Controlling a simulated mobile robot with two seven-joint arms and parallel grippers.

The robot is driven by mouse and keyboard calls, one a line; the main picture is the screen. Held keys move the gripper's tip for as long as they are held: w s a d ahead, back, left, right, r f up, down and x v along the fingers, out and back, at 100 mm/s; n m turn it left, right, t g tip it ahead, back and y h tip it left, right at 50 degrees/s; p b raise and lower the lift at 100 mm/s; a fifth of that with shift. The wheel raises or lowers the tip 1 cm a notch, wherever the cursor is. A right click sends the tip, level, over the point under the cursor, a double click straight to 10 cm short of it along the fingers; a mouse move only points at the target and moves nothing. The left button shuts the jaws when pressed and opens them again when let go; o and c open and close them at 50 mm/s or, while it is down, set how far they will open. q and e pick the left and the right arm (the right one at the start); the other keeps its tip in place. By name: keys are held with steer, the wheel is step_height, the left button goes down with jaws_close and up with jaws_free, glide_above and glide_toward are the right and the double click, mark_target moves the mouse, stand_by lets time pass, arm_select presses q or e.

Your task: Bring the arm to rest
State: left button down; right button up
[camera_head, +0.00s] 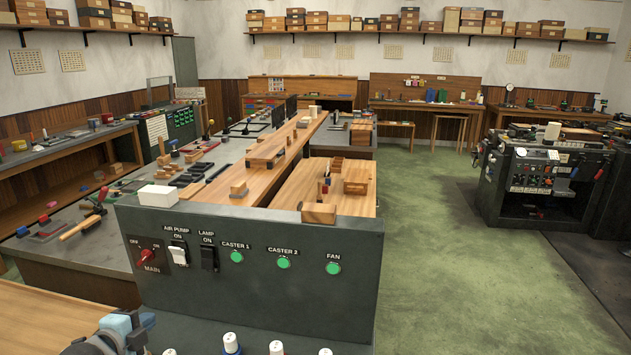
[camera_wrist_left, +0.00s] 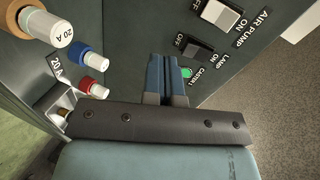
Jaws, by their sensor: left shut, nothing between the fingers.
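My left gripper (camera_head: 128,328) is at the bottom left of the head view, low in front of the dark control panel (camera_head: 300,230). Its blue fingers (camera_wrist_left: 166,78) show in the left wrist view, shut together with nothing between them. There they point toward the panel, near the green CASTER 1 light (camera_wrist_left: 187,72) in the picture; contact cannot be told. My right gripper is not in view.
The panel has a red MAIN knob (camera_head: 147,255), a white AIR PUMP switch (camera_head: 178,253), a black LAMP switch (camera_head: 208,258) and green lights. Fuse caps (camera_head: 231,343) stand below. A wooden bench top (camera_head: 45,320) lies left. Green floor (camera_head: 470,290) is open at right.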

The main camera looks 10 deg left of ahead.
arm_select(q)
steer(key=s+d+f+n+g+p, duration=0.1)
steer(key=s+d+f+n, duration=0.6)
steer(key=s+d+f, duration=0.2)
steer(key=s+d+f+n+g+h+p, duration=0.1)
steer(key=s+d+f+n, duration=0.6)
steer(key=s, duration=1)
steer(key=d+f+g, duration=0.1)
steer(key=d+f, duration=0.2)
steer(key=d, duration=0.3)
steer(key=shift+d+n+h, duration=0.25)
steer(key=shift+n+h, duration=0.05)
